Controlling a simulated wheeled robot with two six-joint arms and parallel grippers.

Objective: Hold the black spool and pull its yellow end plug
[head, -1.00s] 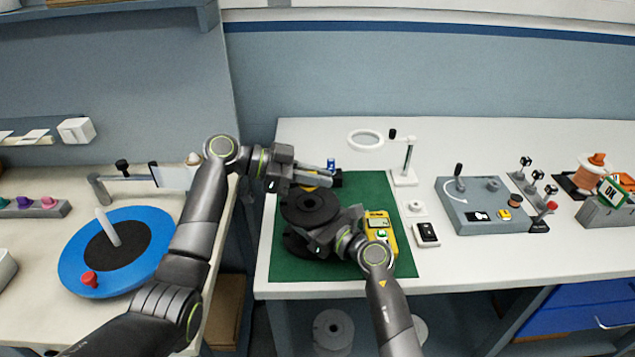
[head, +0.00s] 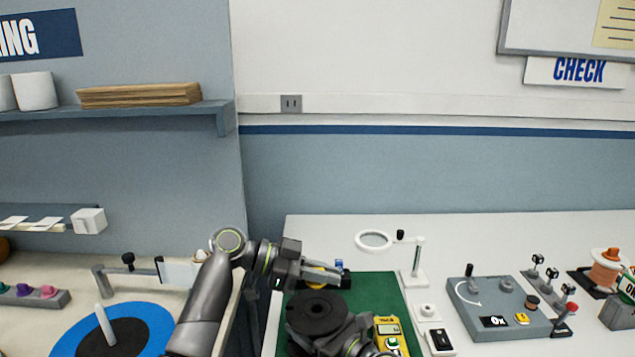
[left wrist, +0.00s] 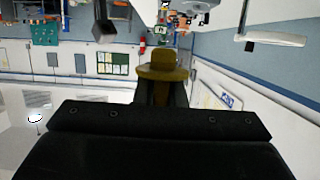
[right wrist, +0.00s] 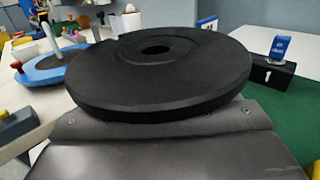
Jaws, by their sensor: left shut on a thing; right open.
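The black spool (head: 318,306) stands upright on the green mat (head: 372,292). Its upper disc, with a dark open centre hole, also fills the middle of the right wrist view (right wrist: 160,85). My left gripper (head: 328,275) is shut on the yellow end plug (head: 318,268), above the far side of the spool and apart from its hole. The plug also shows between the fingers in the left wrist view (left wrist: 162,72). My right gripper (head: 322,342) is open at the near side of the spool, below the upper disc. Its fingertips are hidden by the disc.
A black block with a blue top (right wrist: 275,62) stands behind the spool. A yellow meter (head: 390,335) is right of my right gripper. A magnifier stand (head: 414,272) and a grey control box (head: 498,318) stand further right. Bare white table lies behind the mat.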

